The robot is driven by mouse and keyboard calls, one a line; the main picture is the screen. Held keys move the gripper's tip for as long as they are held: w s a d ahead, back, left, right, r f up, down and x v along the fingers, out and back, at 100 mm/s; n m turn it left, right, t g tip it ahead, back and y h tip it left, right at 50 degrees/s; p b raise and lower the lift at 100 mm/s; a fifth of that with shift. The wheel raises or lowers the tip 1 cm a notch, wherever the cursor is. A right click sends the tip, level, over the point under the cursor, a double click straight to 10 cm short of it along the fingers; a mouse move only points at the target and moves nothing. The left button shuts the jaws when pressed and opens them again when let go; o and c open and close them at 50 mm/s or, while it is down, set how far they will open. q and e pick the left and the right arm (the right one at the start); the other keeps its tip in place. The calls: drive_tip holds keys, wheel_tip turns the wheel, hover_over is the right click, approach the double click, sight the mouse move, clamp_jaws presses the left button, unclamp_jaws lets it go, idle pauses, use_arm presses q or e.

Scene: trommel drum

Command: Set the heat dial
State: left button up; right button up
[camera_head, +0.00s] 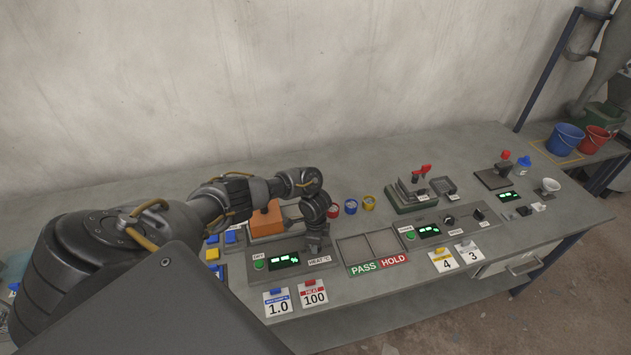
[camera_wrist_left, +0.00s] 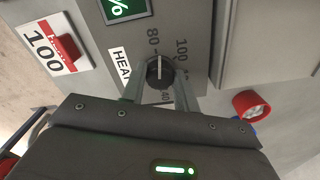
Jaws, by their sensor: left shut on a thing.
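The heat dial (camera_wrist_left: 159,72) is a black knob with a white pointer line, on a grey panel with printed numbers 40, 80 and 100 around it. My left gripper (camera_wrist_left: 160,88) is shut on the dial, with a finger on each side. In the head view my left gripper (camera_head: 317,243) reaches down onto the panel and hides the dial. The heat card (camera_head: 313,295) reads 100 and lies in front of the panel; it also shows in the left wrist view (camera_wrist_left: 45,45). My right gripper is not in view.
A green-lit display (camera_head: 285,260) is left of the dial. An orange block (camera_head: 266,219) stands behind it. The PASS and HOLD trays (camera_head: 370,247) lie to the right. Tape rolls (camera_head: 351,206) sit behind.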

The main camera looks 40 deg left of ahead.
use_arm(q)
drive_tip(key=shift+n, duration=1)
drive_tip(key=o, duration=1)
drive_tip(key=shift+r, duration=5.4)
